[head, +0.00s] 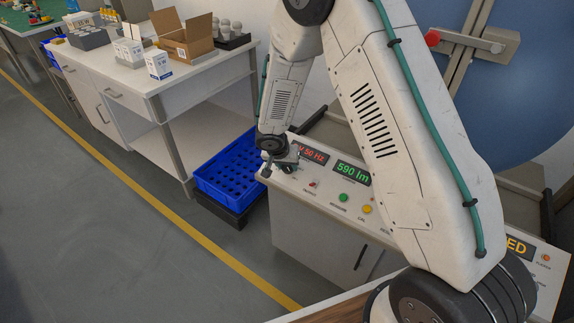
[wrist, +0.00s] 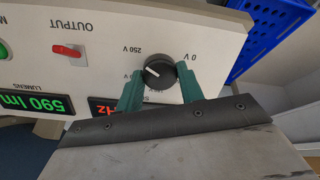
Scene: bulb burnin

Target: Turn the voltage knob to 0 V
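The voltage knob (wrist: 159,72) is a round black dial with a white pointer line, on the cream panel in the wrist view. The panel appears upside down there. The pointer aims to the upper left, below the "250 V" mark and away from the "0 V" mark (wrist: 191,57) at the upper right. My gripper (wrist: 160,80) has a green finger on each side of the knob. No gap shows between the fingers and the knob's sides. In the head view my gripper (head: 281,164) is at the panel's left end and hides the knob.
A red switch (wrist: 68,50) marked OUTPUT is beside the knob. The panel (head: 325,198) also bears a green button (head: 343,197), a yellow button (head: 367,209) and a "590 lm" display (head: 352,173). A blue crate (head: 228,172) stands left of the console.

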